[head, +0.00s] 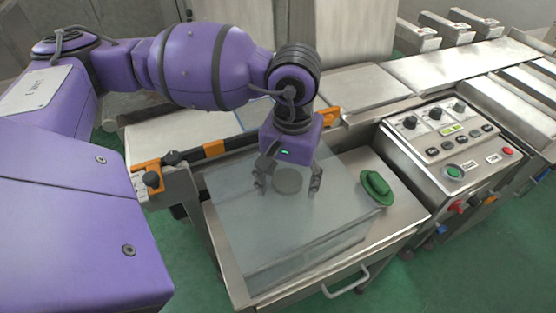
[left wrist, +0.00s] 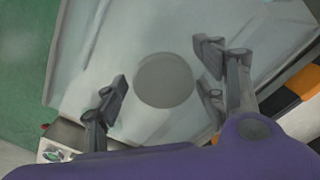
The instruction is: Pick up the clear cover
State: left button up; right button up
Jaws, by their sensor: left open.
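The clear cover (head: 235,215) is a large see-through panel lying over the steel tray at the front of the machine. A round grey disc (head: 287,181) shows at the cover; I cannot tell whether it is on it or under it. My left gripper (head: 288,190) points down over the cover with its fingers apart on either side of the disc. In the left wrist view the open fingers (left wrist: 168,95) flank the grey disc (left wrist: 163,80), and the pale cover (left wrist: 110,45) fills most of the picture. Nothing is held. My right gripper does not show.
A green object (head: 376,188) lies on the tray's right part (head: 400,205). A control box (head: 450,140) with knobs and buttons stands to the right. An orange and black rail (head: 215,148) runs behind the cover. A handle (head: 345,285) sticks out at the tray's front.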

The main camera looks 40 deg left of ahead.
pick_arm(q)
grip_shut()
dwell(0.5)
jog(key=shift+w+r, duration=0.1)
jog(key=shift+r, duration=0.1)
